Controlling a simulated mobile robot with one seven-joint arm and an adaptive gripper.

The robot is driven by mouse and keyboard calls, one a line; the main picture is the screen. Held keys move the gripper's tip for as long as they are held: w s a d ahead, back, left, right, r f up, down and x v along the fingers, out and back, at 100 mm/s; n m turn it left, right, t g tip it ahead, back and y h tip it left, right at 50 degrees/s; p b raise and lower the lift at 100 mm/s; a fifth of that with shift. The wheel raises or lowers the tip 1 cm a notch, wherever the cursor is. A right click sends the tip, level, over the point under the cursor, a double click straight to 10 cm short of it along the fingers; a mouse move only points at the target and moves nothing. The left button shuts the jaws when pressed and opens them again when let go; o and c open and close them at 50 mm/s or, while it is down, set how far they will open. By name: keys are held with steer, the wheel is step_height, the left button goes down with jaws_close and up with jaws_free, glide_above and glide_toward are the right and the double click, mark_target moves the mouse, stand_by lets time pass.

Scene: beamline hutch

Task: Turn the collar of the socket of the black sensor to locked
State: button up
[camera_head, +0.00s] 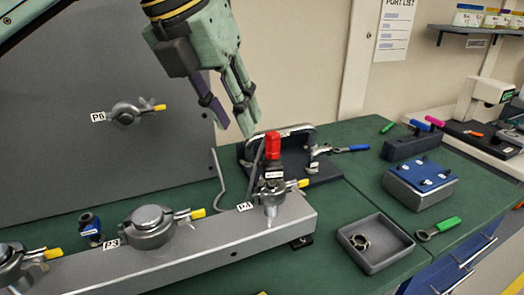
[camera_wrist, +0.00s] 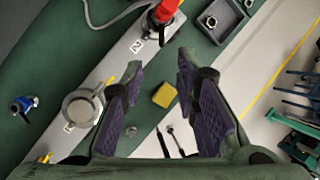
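A device with a red top (camera_head: 272,145) and a dark body (camera_head: 273,171) stands upright in a clamped metal port (camera_head: 271,196) at the right end of the grey rail. Its red top also shows in the wrist view (camera_wrist: 166,10), at the upper edge. It may be the black sensor; its collar is too small to read. A small blue and dark part (camera_head: 90,230) stands behind the rail at left, and shows in the wrist view (camera_wrist: 22,106). My gripper (camera_head: 232,125) is open and empty, above and left of the red-topped device.
The grey rail (camera_head: 230,226) carries other clamped ports (camera_head: 148,227) with yellow levers. A dark base with an arched metal handle (camera_head: 300,132) stands behind. A grey tray (camera_head: 355,232) holding a ring and a green-handled tool (camera_head: 440,227) lie right. A grey panel (camera_head: 50,130) stands at left.

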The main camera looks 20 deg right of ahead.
mark_target(264, 163)
steer(key=p+x, duration=0.1)
steer(key=x, duration=0.9)
steer(key=shift+s+d, duration=0.15)
steer(key=shift+d, duration=0.05)
steer(key=shift+c, duration=0.3)
jaws_close()
